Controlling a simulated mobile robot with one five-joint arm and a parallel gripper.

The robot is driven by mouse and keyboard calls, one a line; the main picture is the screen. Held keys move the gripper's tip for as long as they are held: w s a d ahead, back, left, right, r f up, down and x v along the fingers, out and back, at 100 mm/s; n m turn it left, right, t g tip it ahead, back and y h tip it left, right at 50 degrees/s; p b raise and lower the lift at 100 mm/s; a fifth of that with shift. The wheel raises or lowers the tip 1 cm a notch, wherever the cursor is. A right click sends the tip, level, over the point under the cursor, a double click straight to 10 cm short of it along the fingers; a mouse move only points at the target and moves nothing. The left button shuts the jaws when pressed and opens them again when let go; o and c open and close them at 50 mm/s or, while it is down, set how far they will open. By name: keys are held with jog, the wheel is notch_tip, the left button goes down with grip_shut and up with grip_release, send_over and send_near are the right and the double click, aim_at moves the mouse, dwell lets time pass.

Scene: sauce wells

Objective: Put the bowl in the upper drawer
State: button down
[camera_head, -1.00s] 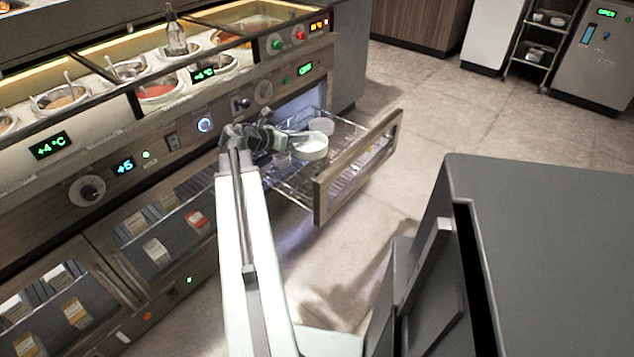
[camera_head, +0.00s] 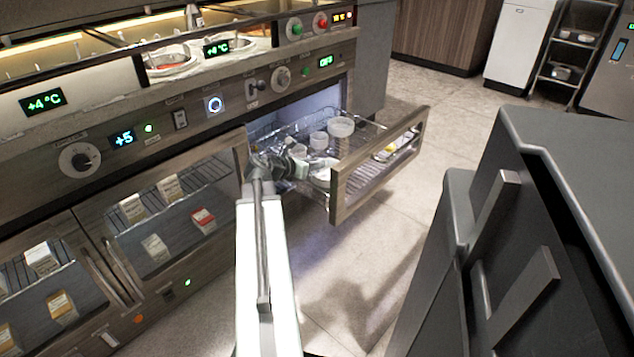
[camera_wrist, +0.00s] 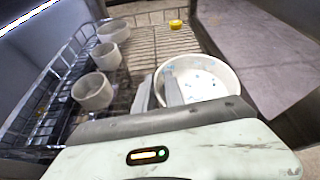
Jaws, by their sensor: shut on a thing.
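A white bowl with small blue specks (camera_wrist: 205,75) is in my gripper (camera_wrist: 160,92); one finger is inside its rim and the other outside. In the head view my gripper (camera_head: 306,166) and the bowl (camera_head: 322,178) are low at the near left corner of the open upper drawer. The drawer's wooden front (camera_head: 375,165) partly hides the bowl. The bowl looks about upright over the wire floor; I cannot tell whether it touches it. The drawer is a wire basket (camera_wrist: 55,95), pulled out from the counter.
Several white cups (camera_wrist: 93,90) stand along the left of the basket in the wrist view. A small yellow thing (camera_wrist: 175,24) lies at its far end. Glass-fronted lower drawers (camera_head: 165,215) are shut. A dark grey block (camera_head: 560,150) stands at the right, with open floor between.

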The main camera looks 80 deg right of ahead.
aim_at(316, 172)
notch_tip(316, 172, down, 4)
jog(key=b, duration=0.4)
jog(key=shift+r, duration=0.3)
jog(key=shift+f, duration=0.25)
jog(key=c, duration=1.4)
grip_release()
jog(key=shift+r, duration=0.1)
jog(key=shift+r, duration=0.1)
